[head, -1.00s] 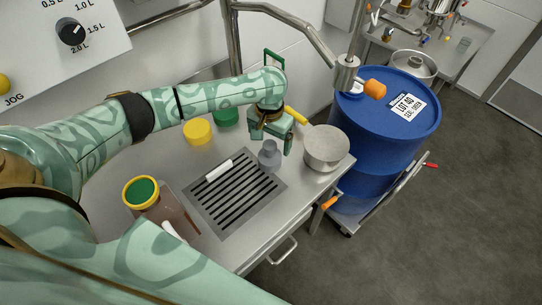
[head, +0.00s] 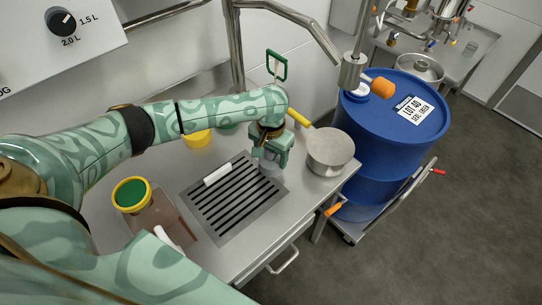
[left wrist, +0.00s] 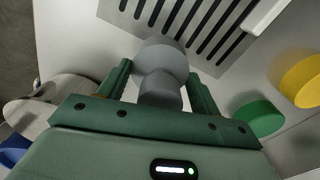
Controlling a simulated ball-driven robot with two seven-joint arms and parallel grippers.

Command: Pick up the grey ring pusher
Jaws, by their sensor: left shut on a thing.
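The grey ring pusher (left wrist: 160,62) stands upright on the counter beside the slotted drain grate, with a wide round part and a narrower stem. In the left wrist view it sits between the two green fingers of my left gripper (left wrist: 160,92), which is shut on its stem. In the head view my left gripper (head: 268,166) points down over the pusher and hides most of it. My right gripper is not in view.
The slotted grate (head: 236,208) carries a white stick (head: 217,173). A metal pan (head: 329,150) with a yellow handle stands close right of my gripper. A yellow lid (head: 197,138) lies behind. A blue drum (head: 392,125) stands beyond the counter's right end.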

